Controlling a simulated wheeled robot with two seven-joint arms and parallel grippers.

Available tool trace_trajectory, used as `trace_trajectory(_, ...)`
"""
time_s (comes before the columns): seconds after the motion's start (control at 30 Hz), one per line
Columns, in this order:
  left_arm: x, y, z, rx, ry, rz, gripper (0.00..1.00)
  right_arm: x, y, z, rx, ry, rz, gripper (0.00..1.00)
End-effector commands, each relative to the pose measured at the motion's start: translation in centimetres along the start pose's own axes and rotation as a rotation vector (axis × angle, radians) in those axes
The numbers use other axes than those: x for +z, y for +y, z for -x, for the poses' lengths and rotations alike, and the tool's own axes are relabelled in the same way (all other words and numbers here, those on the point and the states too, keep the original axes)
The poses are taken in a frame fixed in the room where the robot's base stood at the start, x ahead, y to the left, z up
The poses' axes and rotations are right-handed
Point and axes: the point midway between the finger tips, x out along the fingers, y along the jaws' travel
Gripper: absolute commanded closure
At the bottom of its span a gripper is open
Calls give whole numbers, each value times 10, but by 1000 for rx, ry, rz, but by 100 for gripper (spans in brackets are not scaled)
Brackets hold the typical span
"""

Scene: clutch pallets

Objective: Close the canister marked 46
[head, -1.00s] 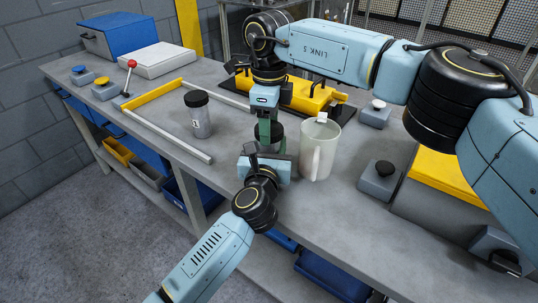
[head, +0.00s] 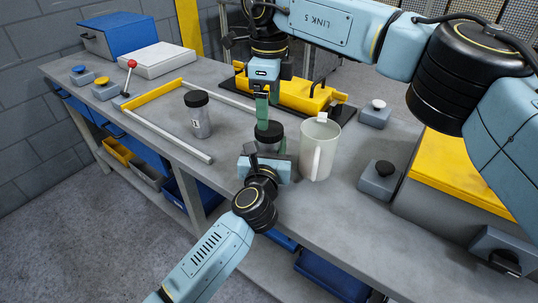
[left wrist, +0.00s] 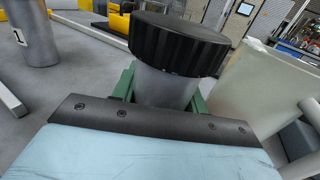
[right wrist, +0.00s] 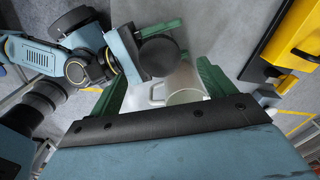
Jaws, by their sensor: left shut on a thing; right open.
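A canister with a black lid (head: 269,131) stands at the bench's front edge. In the left wrist view its lid (left wrist: 178,43) sits on top of the grey body (left wrist: 165,87); I cannot tell how tightly. No number shows on its visible side. My left gripper (head: 265,152) is shut around the body, below the lid. My right gripper (head: 264,112) is open and empty just above the lid, pointing down. In the right wrist view the lid (right wrist: 158,57) shows beyond the open fingers.
A white mug (head: 320,150) stands close to the canister's right. Another black-lidded canister (head: 201,122), whose visible label reads 1, stands to the left by a yellow-and-grey frame (head: 150,94). A yellow fixture (head: 305,95) lies behind; button boxes (head: 379,182) stand right.

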Motion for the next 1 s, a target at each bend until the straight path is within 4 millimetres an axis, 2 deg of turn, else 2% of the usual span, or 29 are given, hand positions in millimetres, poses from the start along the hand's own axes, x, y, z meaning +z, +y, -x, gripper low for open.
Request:
trace_trajectory(0.1,0,0,0,0,1,-1,100,0,0,27,-2,-2,-2,18)
trace_trajectory(0.3,0,0,0,0,1,-1,100,0,0,58,-1,-1,-2,18)
trace_trajectory(0.47,0,0,0,0,1,-1,100,0,0,69,1,0,0,18)
trace_trajectory(0.73,0,0,0,0,1,-1,100,0,0,70,1,0,0,18)
trace_trajectory(0.77,0,0,0,0,1,-1,55,0,0,70,1,0,0,18)
trace_trajectory(0.93,0,0,0,0,1,-1,33,0,0,70,1,0,0,18)
trace_trajectory(1.0,0,0,0,0,1,0,31,0,0,70,1,0,0,18)
